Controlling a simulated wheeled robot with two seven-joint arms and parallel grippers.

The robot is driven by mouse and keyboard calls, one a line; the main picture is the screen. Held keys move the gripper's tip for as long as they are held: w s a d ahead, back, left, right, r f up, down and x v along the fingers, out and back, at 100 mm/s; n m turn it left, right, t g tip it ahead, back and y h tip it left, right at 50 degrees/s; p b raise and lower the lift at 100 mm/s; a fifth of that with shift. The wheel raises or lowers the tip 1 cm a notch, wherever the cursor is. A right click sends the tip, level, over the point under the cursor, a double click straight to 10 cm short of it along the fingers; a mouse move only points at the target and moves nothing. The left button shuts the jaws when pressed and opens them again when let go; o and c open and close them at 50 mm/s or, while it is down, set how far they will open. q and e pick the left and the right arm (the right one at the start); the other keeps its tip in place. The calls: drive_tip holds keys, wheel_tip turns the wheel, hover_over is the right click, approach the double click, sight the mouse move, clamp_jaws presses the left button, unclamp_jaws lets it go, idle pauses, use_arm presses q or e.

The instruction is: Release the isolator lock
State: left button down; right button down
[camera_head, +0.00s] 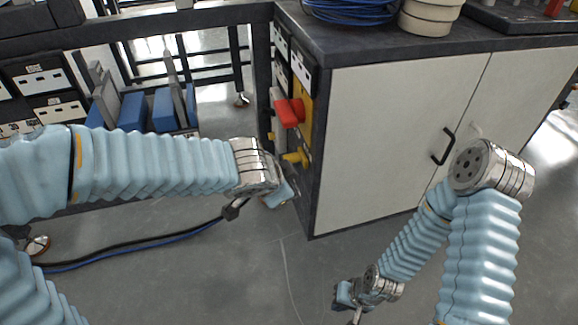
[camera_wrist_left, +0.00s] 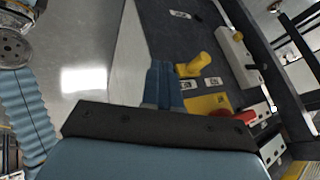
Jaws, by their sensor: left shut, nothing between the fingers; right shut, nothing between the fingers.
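A red isolator handle (camera_head: 289,111) sticks out from a yellow plate (camera_head: 306,104) on the dark narrow side of the cabinet. A yellow knob (camera_head: 296,157) sits below it on the same side. I cannot tell which part is the lock. My left gripper (camera_head: 284,194) is shut and empty, just below and left of the yellow knob. In the left wrist view its fingers (camera_wrist_left: 163,84) show beside the yellow knob (camera_wrist_left: 196,65), apart from it. The red handle (camera_wrist_left: 238,118) is partly hidden there by the gripper body. My right gripper (camera_head: 346,298) is shut and empty, low in front of the cabinet.
The white cabinet doors (camera_head: 385,130) with a black handle (camera_head: 443,146) stand right of the panel. A blue cable coil (camera_head: 350,10) lies on the cabinet top. A shelf with blue bins (camera_head: 133,111) is at left. A dark cable (camera_head: 150,244) crosses the open floor.

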sight(295, 159)
use_arm(q)
drive_tip(key=r, duration=0.2)
drive_tip(key=shift+w+r+m+t, duration=0.2)
drive_tip(key=shift+r+m+t, duration=0.1)
drive_tip(key=shift+a, duration=0.1)
drive_tip(key=w+d+f, duration=0.1)
drive_tip(key=w+f, duration=0.6)
drive_tip(key=w, duration=0.2)
drive_tip(key=shift+w, duration=0.4)
drive_tip(key=shift+d, duration=0.1)
